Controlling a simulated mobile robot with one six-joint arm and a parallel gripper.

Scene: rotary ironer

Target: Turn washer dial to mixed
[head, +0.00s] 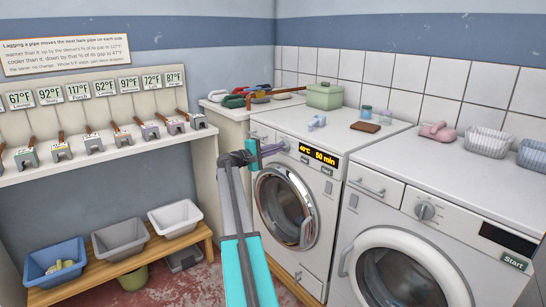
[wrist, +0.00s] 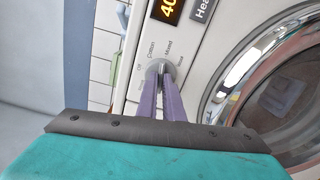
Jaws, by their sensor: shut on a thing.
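The washer (head: 318,215) with a round glass door stands in the middle of the head view. Its grey dial (wrist: 160,67) shows in the wrist view, with small labels around it; Cotton is at the upper left and Mixed at the upper right. My gripper (head: 272,150) reaches the washer's upper left front in the head view. In the wrist view my gripper's purple fingers (wrist: 162,82) are shut on the dial. The fingers cover part of the dial, and I cannot tell which label it points to. The lit display (head: 318,156) reads 40°C and 50 min.
A second machine (head: 400,240) with a Start button stands at the right. The washer door (head: 286,207) is close below my gripper. A bench (head: 115,268) with several tubs is at the left, under a shelf (head: 100,152) of pipe clamps.

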